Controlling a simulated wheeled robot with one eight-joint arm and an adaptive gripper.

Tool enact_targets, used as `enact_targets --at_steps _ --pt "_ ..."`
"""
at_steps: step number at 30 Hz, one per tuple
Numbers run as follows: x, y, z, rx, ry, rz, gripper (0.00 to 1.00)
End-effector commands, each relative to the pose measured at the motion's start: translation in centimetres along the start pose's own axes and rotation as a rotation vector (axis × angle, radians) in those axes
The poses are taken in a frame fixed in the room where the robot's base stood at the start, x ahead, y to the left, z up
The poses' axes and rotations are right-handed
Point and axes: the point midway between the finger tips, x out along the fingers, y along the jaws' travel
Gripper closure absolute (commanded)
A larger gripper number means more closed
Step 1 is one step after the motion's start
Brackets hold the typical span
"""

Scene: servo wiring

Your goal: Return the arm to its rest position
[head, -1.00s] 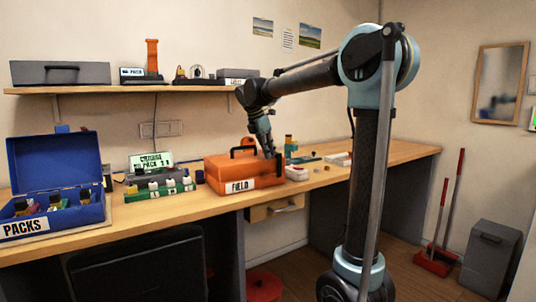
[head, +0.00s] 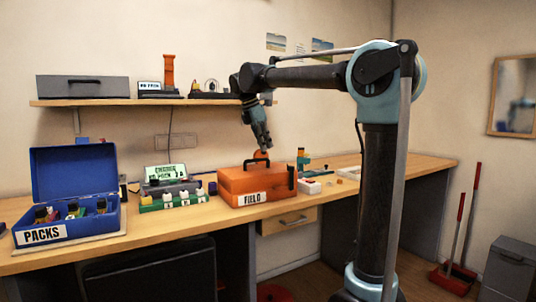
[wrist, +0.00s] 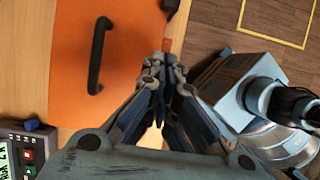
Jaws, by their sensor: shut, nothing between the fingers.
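My gripper (head: 264,147) hangs pointing down above the orange FIELD case (head: 256,185) on the workbench, with a gap between them. In the wrist view my gripper's fingers (wrist: 165,72) are together with nothing held. The orange case also shows in the wrist view (wrist: 120,40), below and left of the fingers, with its dark handle. My arm is bent over the bench, with its forearm nearly level.
The blue PACKS case (head: 72,180) stands open at the bench's left. A green tray (head: 172,202) with several small parts sits left of the orange case. A shelf (head: 110,102) with a grey box (head: 83,87) is on the wall. Small items lie right of the orange case.

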Motion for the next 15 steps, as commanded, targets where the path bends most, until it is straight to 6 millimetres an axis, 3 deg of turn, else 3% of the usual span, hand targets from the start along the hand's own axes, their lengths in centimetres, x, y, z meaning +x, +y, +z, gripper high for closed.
enact_targets --at_steps 15 --pt "0.16 -0.68 0.39 0.032 0.006 -0.001 1.0"
